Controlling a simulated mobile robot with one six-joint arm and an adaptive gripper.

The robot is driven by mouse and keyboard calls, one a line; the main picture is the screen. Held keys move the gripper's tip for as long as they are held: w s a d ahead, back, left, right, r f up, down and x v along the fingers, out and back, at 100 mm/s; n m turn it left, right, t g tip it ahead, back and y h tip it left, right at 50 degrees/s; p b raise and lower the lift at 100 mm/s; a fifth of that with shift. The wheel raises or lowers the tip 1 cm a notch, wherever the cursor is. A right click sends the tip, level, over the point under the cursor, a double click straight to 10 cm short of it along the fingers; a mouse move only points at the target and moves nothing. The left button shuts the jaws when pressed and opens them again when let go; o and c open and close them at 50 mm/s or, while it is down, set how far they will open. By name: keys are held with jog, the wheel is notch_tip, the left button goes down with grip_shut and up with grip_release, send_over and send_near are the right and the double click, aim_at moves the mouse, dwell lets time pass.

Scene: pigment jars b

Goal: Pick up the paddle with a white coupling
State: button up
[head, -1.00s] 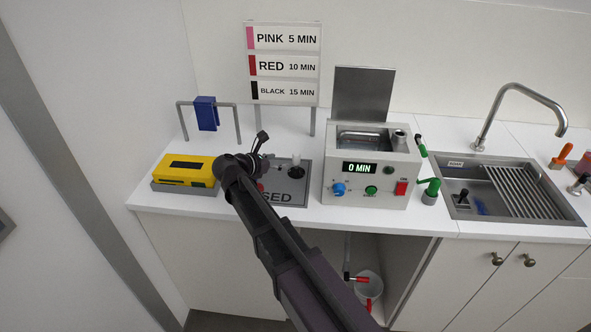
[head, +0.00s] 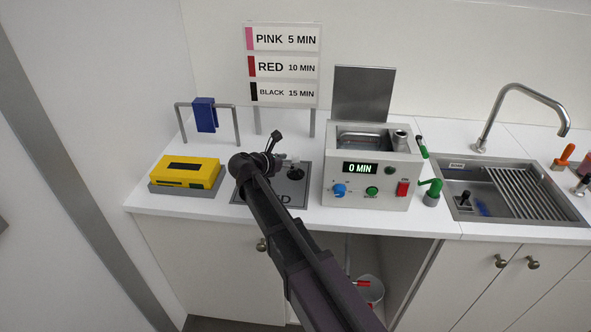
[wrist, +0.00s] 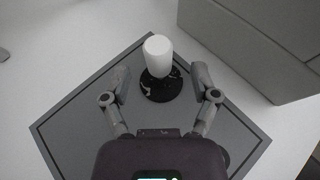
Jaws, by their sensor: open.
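The paddle with a white coupling stands on a grey mat (wrist: 75,125) in the wrist view. Its white rounded coupling (wrist: 158,52) points up from a round black part (wrist: 160,86) with pale marks. My gripper (wrist: 160,80) is open, with one finger on each side of the black part and no clear contact. In the head view, my gripper (head: 277,152) is over the mat (head: 300,192), just left of the black part (head: 296,173). My arm hides much of the mat and its lettering.
A grey machine (head: 372,190) showing 0 MIN stands close to the mat's right. A yellow device (head: 187,171) is at left, with a blue cloth (head: 204,115) on a rail behind. A timing sign (head: 283,65) stands behind the mat. The sink (head: 475,205) is far right.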

aim_at(293, 161)
jog(key=shift+b+x, duration=0.5)
jog(key=shift+x, duration=1.15)
jog(key=shift+a, duration=0.1)
jog(key=shift+c, duration=0.2)
grip_shut()
